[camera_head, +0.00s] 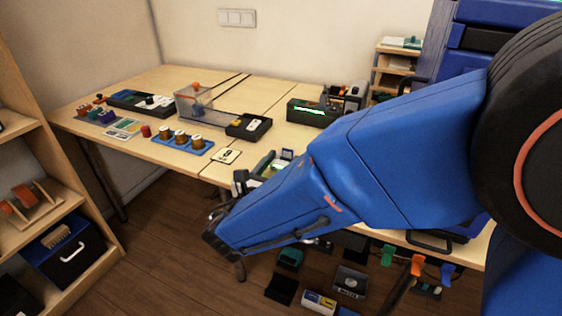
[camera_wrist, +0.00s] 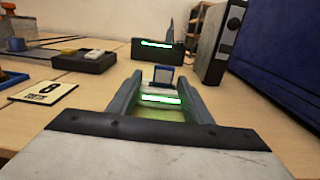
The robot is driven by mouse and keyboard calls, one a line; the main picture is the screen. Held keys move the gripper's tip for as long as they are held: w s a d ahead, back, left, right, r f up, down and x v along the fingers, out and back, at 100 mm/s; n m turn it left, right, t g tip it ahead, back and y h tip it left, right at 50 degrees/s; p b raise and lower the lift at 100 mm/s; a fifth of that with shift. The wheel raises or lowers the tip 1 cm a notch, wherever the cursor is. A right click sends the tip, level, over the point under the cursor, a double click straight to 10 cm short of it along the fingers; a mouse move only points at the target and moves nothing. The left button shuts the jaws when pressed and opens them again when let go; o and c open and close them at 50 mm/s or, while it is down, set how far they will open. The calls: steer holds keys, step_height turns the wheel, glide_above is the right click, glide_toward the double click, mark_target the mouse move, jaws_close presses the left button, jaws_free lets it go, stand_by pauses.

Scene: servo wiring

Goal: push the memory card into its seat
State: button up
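The memory card (camera_wrist: 163,76) is a small dark blue card with a pale label. It stands upright at the far side of a pale holder (camera_wrist: 158,90) with a bright green lit bar. In the head view the card (camera_head: 287,154) shows above the holder, just past my arm. My gripper (camera_wrist: 165,84) is open, its two grey fingers apart on either side of the card and holder in the wrist view. A gap shows on both sides of the card, and nothing is gripped. The card's lower edge and how deep it sits are hard to see.
A tile marked 8 (camera_wrist: 45,91) lies left of the holder, with a black box (camera_wrist: 78,62) behind it. A black unit with a green display (camera_head: 312,112) stands farther back. A dark case (camera_wrist: 220,45) and a large blue cabinet (camera_wrist: 285,70) bound the right side.

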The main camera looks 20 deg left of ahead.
steer(key=shift+s, duration=0.1)
steer(key=s+a, duration=0.1)
steer(key=s, duration=1.6)
steer(key=shift+s, duration=0.1)
